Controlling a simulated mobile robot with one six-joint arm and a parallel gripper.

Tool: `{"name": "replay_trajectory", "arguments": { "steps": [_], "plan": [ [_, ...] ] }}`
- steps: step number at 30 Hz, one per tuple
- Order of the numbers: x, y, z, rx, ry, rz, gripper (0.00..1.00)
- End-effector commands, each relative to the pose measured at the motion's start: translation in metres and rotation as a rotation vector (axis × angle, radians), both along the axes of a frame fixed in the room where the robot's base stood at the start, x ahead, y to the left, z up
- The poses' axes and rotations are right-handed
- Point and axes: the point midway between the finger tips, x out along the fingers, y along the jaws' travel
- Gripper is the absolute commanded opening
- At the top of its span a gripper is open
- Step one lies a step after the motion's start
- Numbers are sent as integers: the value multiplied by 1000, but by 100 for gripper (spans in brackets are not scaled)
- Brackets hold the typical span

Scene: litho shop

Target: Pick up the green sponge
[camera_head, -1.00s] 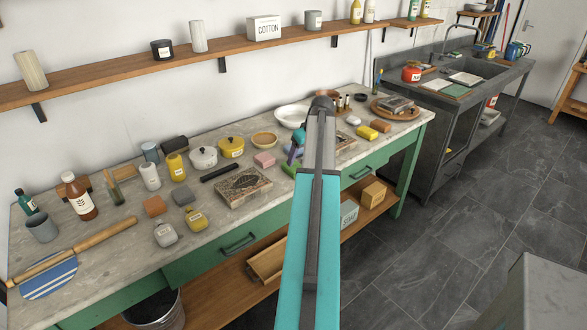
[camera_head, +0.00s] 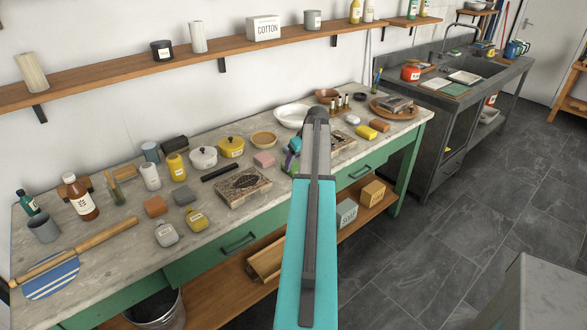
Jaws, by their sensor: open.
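A small green block (camera_head: 287,168), which looks like the green sponge, lies on the marble worktop just left of my teal and grey arm. Only a sliver of it shows; my arm and gripper hide the rest. My gripper (camera_head: 292,158) is low over the worktop right at this green block, mostly hidden behind my arm. It is open. Whether its fingers stand around the block or above it I cannot tell. A purple patch shows close by, too small to make out.
A white bowl (camera_head: 291,116) stands behind. Orange and yellow blocks lie to the right.

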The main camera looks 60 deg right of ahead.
Motion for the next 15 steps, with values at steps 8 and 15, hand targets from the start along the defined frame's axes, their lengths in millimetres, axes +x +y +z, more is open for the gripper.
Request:
{"name": "replay_trajectory", "arguments": {
  "steps": [8, 15],
  "plan": [
    [13, -5, -23, 2, 1, 2, 70],
    [17, -7, -34, 1, 1, 1, 70]
  ]
}}
